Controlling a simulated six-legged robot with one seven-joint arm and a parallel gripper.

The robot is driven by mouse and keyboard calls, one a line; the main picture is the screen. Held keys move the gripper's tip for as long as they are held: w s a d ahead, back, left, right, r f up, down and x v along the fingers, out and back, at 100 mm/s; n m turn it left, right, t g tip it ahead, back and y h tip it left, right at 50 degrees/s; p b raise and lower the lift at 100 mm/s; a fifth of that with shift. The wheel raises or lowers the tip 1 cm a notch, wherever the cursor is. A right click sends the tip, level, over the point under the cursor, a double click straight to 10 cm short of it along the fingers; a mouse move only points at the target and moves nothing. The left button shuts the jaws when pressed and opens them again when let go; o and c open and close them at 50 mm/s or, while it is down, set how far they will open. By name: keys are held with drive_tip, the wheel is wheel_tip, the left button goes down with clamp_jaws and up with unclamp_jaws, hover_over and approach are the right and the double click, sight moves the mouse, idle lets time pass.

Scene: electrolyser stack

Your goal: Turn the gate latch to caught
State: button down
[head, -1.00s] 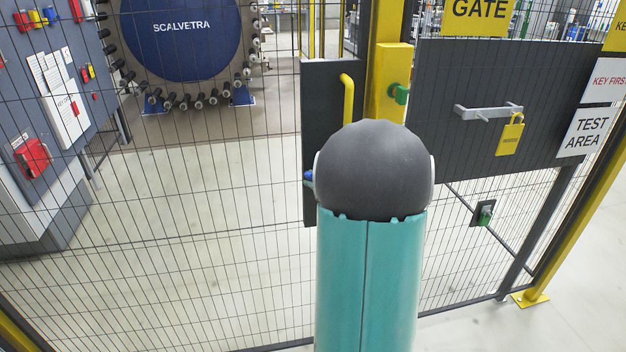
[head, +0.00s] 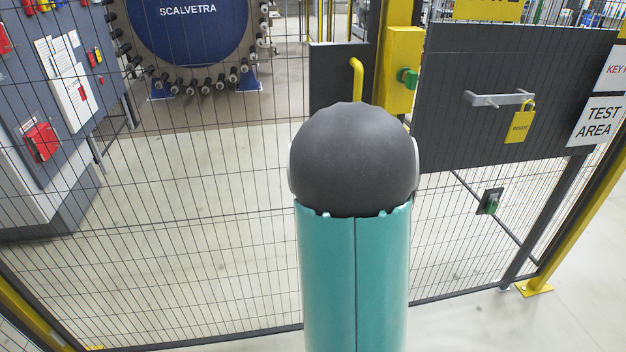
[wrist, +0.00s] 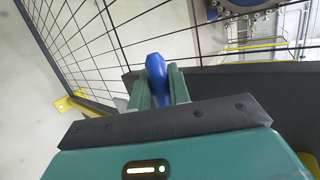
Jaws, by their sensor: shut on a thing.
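My gripper (wrist: 158,74) is shut on a blue handle (wrist: 156,84), with one green finger on each side of it in the wrist view. I take this handle to be the gate latch's. The dark plate (wrist: 235,85) lies just beyond the fingers. In the head view my arm hides the gripper and the blue handle. The gate's dark plate (head: 335,80) with a yellow bent bar (head: 357,75) shows above my arm. How far the latch is turned cannot be told.
Mesh fencing (head: 200,240) stands in front of me. A yellow post box with a green knob (head: 407,77) is right of the plate.

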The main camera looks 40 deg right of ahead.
drive_tip(key=shift+f, duration=0.35)
idle(0.3)
drive_tip(key=c, duration=1.6)
unclamp_jaws()
drive_tip(key=v, duration=1.3)
drive_tip(key=shift+s+a+r, duration=0.2)
drive_tip(key=shift+a+r, duration=0.1)
drive_tip(key=shift+r, duration=0.05)
drive_tip(key=shift+a, duration=0.1)
